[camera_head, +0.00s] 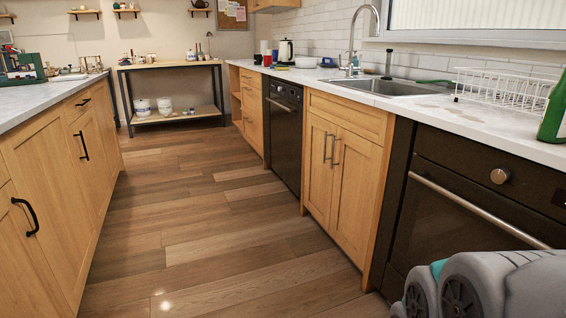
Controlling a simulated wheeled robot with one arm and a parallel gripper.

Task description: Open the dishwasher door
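The dishwasher (285,145) is the narrow dark front set in the right-hand counter run, between a drawer unit and the sink cabinet. Its door looks shut and upright. A thin bar handle (281,105) runs across its upper part, below a dark control strip (284,90). A grey and teal part of my own arm fills the bottom right corner, in front of the oven. My gripper is not in view.
The oven (470,210) with a long bar handle stands at the near right. The sink cabinet (342,170) has two vertical handles. An island cabinet (50,190) bounds the left. The wooden floor (205,220) between is clear.

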